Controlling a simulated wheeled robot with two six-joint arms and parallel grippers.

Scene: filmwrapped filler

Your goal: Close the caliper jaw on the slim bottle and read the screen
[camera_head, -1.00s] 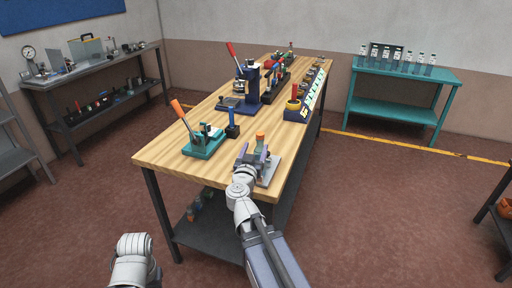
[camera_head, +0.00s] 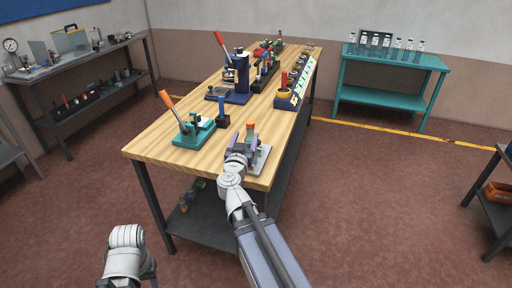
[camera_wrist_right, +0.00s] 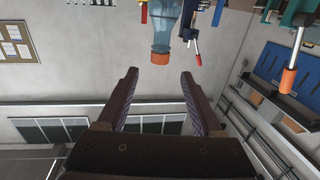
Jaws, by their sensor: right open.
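A slim bottle (camera_head: 250,130) with an orange cap stands near the front right corner of the wooden workbench. A grey plate (camera_head: 262,158), perhaps the caliper's base, lies beside it; its jaw and screen cannot be made out. My right gripper (camera_head: 241,146) is open just in front of the bottle and partly hides it. In the right wrist view the bottle (camera_wrist_right: 167,28) appears upside down, a little beyond the open fingertips (camera_wrist_right: 158,76) and roughly centred between them. The fingers do not touch it. My left arm shows at the lower left, without its gripper.
On the workbench (camera_head: 170,152), a teal clamp tool (camera_head: 194,133) with an orange handle stands left of the gripper. A blue press (camera_head: 241,80) and a yellow-and-red fixture (camera_head: 285,98) stand further back. A teal table (camera_head: 385,100) with several bottles is by the wall.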

